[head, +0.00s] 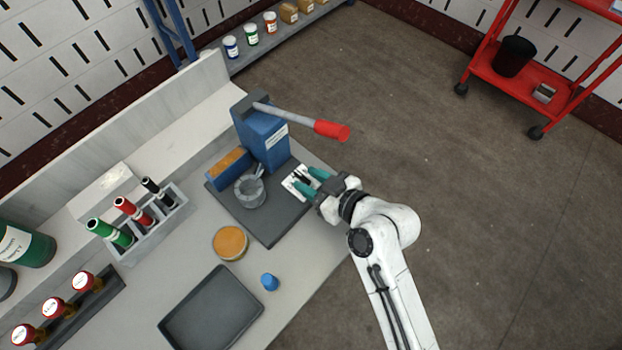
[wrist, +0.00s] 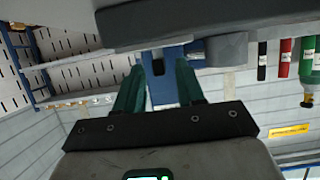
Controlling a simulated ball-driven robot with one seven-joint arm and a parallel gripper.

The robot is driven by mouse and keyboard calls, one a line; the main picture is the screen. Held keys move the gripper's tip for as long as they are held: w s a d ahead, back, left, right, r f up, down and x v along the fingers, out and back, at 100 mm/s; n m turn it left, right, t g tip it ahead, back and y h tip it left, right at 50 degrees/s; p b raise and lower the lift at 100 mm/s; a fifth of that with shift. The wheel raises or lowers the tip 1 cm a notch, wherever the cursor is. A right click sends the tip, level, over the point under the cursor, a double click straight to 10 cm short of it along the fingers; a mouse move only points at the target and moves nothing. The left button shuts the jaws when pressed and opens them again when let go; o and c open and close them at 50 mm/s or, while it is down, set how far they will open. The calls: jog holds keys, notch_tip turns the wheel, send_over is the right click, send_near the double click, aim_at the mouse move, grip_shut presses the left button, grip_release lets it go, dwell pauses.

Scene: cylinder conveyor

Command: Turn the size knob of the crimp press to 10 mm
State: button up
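The crimp press (head: 262,137) is a blue upright block with a grey lever ending in a red grip (head: 331,130). It stands on a dark grey base plate (head: 272,228). A white dial plate (head: 290,184) lies at the base plate's right edge, with a small black part, apparently the size knob (head: 302,177), on it. Its marks are too small to read. My gripper (head: 308,181) is at the dial, its two teal fingers apart, close to the knob; I cannot tell whether they touch it. In the wrist view the fingers (wrist: 160,88) are also apart, and the knob is not visible.
A rack holds coloured tubes (head: 134,212).

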jog(key=v, duration=1)
jog(key=shift+s+d+r+b, duration=0.2)
jog(key=shift+d+b, duration=0.05)
jog(key=shift+b, duration=0.2)
jog(key=s+d+f+m+g+h, duration=0.1)
jog(key=s+d+f+m+h, duration=0.15)
jog(key=d, duration=0.35)
jog(key=s+d+f+m+g+h, duration=0.2)
jog(key=s+d+f+h, duration=0.1)
jog(key=d+f, duration=0.15)
jog(key=s+d+f+m+g+h, duration=0.2)
jog(key=s+d+m+g+h, duration=0.2)
jog(key=s+d, duration=0.7)
jog(key=shift+s+d+m+h, duration=0.25)
jog(key=shift+s+m+h, duration=0.5)
jog(key=shift+s+m, duration=0.45)
jog(key=shift+f, duration=0.1)
